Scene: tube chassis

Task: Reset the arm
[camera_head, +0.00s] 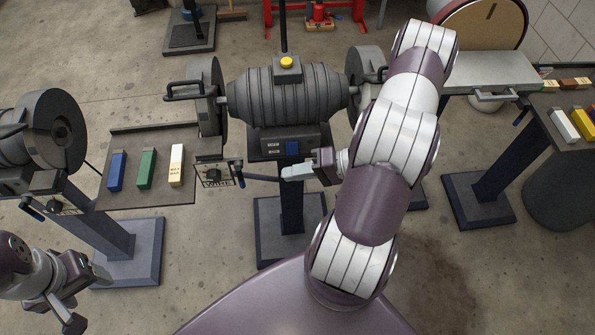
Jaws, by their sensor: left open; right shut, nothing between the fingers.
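My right arm reaches from the lower middle up and over the scene, and its gripper (287,172) is shut and empty. The shut fingers point left, in front of the bench grinder (290,98), just below its blue switch (292,148). A thin dark rod shows beside the fingertips; I cannot tell whether they touch it. My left gripper (90,298) is open and empty at the lower left, above the floor. It is below the left machine's stand and touches nothing that I can see.
A side tray (125,200) holds a blue, a green and a cream block left of the grinder. A second grinder (55,130) stands at the far left. A sander table (490,72) and another block tray (550,103) are on the right. Floor is bare at the lower middle-left.

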